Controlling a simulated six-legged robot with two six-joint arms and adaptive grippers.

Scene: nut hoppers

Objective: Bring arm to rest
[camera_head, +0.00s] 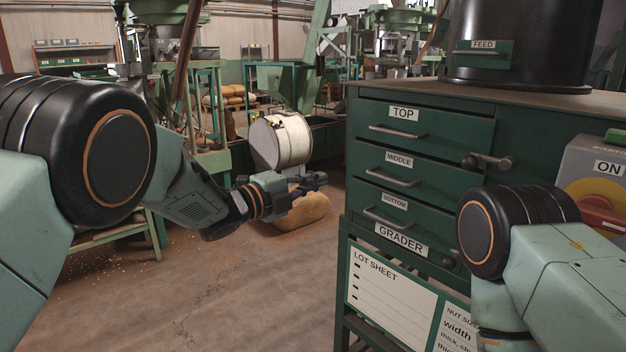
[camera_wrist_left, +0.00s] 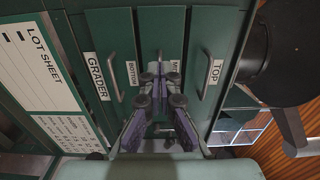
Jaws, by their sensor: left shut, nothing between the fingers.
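My left arm reaches in from the left in the head view. Its gripper (camera_head: 314,182) hangs in the air just left of the green grader cabinet (camera_head: 474,138), apart from it. In the left wrist view the gripper's fingers (camera_wrist_left: 160,76) meet at their tips, shut and empty, in front of the drawer fronts, partly covering the middle drawer. My right arm shows at the lower right of the head view, in front of the cabinet's right side. Its gripper is out of view.
The cabinet has top (camera_head: 410,130), middle (camera_head: 400,168) and bottom (camera_head: 392,207) drawers, which look shut. A lot sheet board (camera_head: 390,300) is below. A red switch (camera_head: 603,212) is at the right. A sack (camera_head: 302,210) lies beyond my left gripper. The floor at left is open.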

